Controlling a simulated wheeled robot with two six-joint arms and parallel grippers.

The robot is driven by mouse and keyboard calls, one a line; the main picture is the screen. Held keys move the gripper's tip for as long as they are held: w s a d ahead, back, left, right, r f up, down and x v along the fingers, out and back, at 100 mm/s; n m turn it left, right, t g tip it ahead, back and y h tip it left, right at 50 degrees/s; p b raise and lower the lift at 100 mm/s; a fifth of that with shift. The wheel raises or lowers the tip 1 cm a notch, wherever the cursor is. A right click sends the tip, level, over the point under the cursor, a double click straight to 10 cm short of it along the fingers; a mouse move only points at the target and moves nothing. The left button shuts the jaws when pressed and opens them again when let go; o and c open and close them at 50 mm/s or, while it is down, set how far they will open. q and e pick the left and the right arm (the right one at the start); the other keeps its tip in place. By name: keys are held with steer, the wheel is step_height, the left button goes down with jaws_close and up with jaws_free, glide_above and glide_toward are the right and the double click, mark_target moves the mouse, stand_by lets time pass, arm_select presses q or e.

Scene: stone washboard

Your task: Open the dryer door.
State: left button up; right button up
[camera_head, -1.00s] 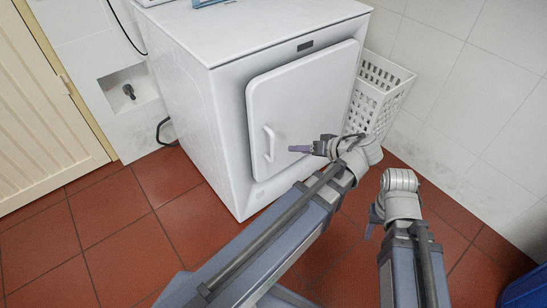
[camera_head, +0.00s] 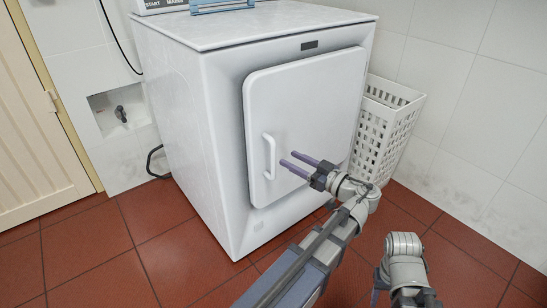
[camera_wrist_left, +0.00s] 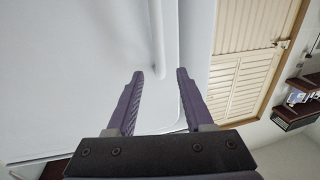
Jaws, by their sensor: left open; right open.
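The white dryer (camera_head: 180,115) stands with its square front door (camera_head: 310,100) shut. A white vertical bar handle (camera_head: 269,157) sits at the door's left edge. My left gripper (camera_head: 289,161) is open and empty, its purple fingers pointing at the handle from the right, just short of it. In the left wrist view the handle (camera_wrist_left: 158,40) appears between the two spread fingertips (camera_wrist_left: 160,74), ahead of them, on the door (camera_wrist_left: 70,80). My right gripper (camera_head: 376,294) is low at the bottom right, away from the dryer; its fingers are mostly hidden.
A white slatted laundry basket (camera_head: 385,130) stands right of the dryer, against the tiled wall. A beige louvred door (camera_head: 35,125) is at the left. The red tiled floor (camera_head: 95,270) at front left is clear.

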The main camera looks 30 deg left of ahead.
mark_target(273, 147)
arm_select(q)
steer(key=shift+w+a, duration=0.25)
steer(key=shift+a, duration=1.05)
steer(key=shift+w+a, duration=0.25)
steer(key=shift+a, duration=1)
steer(key=shift+w+a, duration=0.25)
steer(key=shift+a, duration=1.05)
jaws_close()
